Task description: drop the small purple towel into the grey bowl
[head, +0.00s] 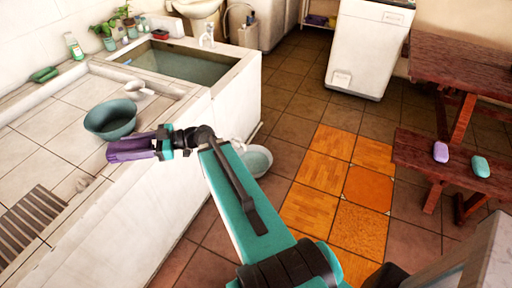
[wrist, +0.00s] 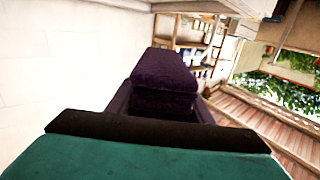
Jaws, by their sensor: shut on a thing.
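The small purple towel (head: 130,149) is held in my gripper (head: 158,143), which is shut on it. In the wrist view the towel (wrist: 166,80) fills the middle, dark purple and folded, between the jaws. The grey bowl (head: 110,120), greenish grey in the head view, stands on the tiled counter (head: 60,146). In the head view, the towel and gripper appear just in front of and below the bowl. The towel looks clear of the bowl's inside; its height over the counter is hard to tell. The bowl is not visible in the wrist view.
A basin of water (head: 185,62) is sunk into the counter behind the bowl. A white scoop (head: 138,90) lies beside the bowl. A slatted rack (head: 30,222) is at the left front. Another pale bowl (head: 257,160) sits lower, beside my arm. Soaps lie on the red bench (head: 455,155).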

